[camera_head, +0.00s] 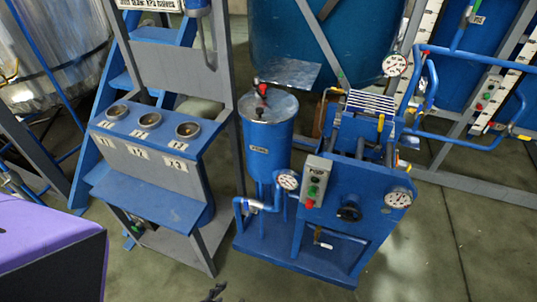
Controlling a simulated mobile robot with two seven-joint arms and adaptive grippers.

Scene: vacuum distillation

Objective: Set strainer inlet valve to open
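A blue cylindrical vessel (268,135) with a metal lid stands on a blue skid in the middle; its small label is too small to read. A red-and-black fitting (262,90) is on its lid. A blue pipe with a small valve handle (247,207) runs low at the vessel's left. A small dark piece (215,293), perhaps a tip of my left gripper, shows at the bottom edge, apart from the skid. My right gripper is out of view.
A control box (317,181) with green and red buttons and round gauges (398,198) are on the skid. A blue-grey stand with several cups (145,120) is at left. A purple-topped block (45,245) fills the lower left. Floor (440,250) is clear at lower right.

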